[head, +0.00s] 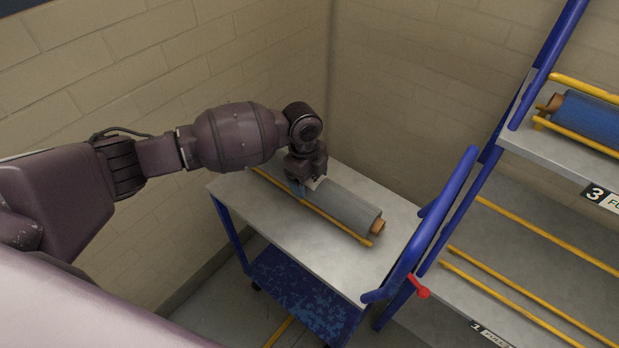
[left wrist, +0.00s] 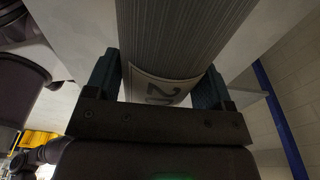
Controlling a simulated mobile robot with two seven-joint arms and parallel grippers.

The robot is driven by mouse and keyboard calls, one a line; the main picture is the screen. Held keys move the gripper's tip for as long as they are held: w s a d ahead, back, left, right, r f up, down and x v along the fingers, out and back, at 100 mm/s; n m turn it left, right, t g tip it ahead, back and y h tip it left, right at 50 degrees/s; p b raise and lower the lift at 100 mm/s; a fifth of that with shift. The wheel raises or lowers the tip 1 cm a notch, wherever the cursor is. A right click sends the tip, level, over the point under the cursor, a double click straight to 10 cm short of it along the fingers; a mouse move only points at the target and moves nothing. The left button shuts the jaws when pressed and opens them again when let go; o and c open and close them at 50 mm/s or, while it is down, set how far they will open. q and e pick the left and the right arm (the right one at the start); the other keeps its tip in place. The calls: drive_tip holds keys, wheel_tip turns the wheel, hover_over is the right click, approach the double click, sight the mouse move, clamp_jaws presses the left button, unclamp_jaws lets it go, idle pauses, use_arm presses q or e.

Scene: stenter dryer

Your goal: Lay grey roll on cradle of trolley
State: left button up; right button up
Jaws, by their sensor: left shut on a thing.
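The grey roll (head: 346,206) lies along the top of the trolley (head: 270,217), with its brown core end (head: 378,227) toward the right. A yellow cradle bar (head: 325,221) runs along the roll's near side. The far cradle bar is mostly hidden by the roll and my arm. My left gripper (head: 307,186) reaches down over the roll's left part and is shut on it. In the left wrist view, the ribbed grey roll (left wrist: 180,35) sits between the two fingers, with a pale numbered label (left wrist: 158,88) on it. My right gripper is not in view.
The trolley has a blue push handle (head: 428,228) at its right and a blue lower shelf (head: 300,291). A rack at the right holds a blue roll (head: 588,120) on its upper shelf (head: 540,146). A red knob (head: 420,288) sits near the rack's post. Brick walls close off the back and left.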

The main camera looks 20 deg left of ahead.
use_arm(q)
drive_tip(key=shift+r, duration=0.2)
drive_tip(key=shift+f, duration=0.15)
drive_tip(key=o, duration=1.3)
drive_tip(key=shift+r, duration=0.6)
drive_tip(key=r, duration=0.3)
drive_tip(key=r+p, duration=0.1)
drive_tip(key=r, duration=0.3)
drive_tip(key=a+r, duration=0.1)
drive_tip(key=r, duration=0.2)
drive_tip(key=shift+w+a+r+p, duration=0.1)
drive_tip(key=shift+w+r+p, duration=0.15)
drive_tip(key=shift+p, duration=0.15)
drive_tip(key=shift+r, duration=0.2)
